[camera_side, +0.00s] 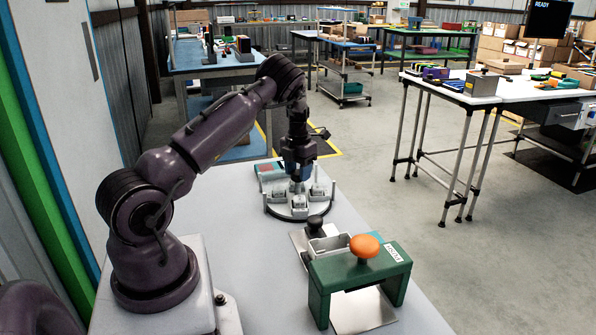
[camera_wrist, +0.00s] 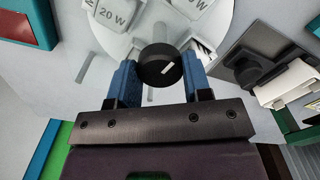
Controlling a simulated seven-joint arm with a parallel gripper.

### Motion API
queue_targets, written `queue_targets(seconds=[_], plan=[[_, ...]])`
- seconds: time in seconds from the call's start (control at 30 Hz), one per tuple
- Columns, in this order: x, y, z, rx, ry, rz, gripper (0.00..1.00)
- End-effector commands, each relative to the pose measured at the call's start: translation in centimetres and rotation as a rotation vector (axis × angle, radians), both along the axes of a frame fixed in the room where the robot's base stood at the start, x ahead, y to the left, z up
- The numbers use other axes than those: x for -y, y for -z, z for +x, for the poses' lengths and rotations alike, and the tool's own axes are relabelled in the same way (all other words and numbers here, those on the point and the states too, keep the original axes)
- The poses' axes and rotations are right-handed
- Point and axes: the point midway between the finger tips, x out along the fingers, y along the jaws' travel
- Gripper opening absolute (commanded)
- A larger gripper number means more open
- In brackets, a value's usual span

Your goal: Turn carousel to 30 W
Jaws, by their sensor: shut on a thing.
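The carousel (camera_side: 290,213) is a white round turntable on the grey bench, with several small pale blocks on it. In the wrist view its white disc (camera_wrist: 143,22) fills the top middle. One block is marked 20 W (camera_wrist: 112,15), and another label beside it is cut off by the frame edge. A black knob (camera_wrist: 160,64) with a white pointer line stands at the carousel. My gripper (camera_wrist: 159,80) has its two blue fingers shut on this knob, one at each side. In the side view my gripper (camera_side: 297,180) points down over the carousel and hides the knob.
A green arch-shaped fixture (camera_side: 322,283) with an orange knob (camera_side: 365,246) stands in front of the carousel. Between them are a pale tray (camera_side: 330,248) and a black knob (camera_side: 315,224) on a metal plate. A teal box (camera_side: 267,172) sits behind the carousel.

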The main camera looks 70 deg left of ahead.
Motion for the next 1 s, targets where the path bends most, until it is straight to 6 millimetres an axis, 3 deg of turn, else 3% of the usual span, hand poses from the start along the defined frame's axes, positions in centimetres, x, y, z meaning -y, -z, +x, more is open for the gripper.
queue_targets(seconds=[0.5,1.0], plan=[[0.03,-0.10,0.08,0.001,-0.195,0.001,0.03],[0.04,-0.10,0.09,0.001,-0.243,0.000,0.03]])
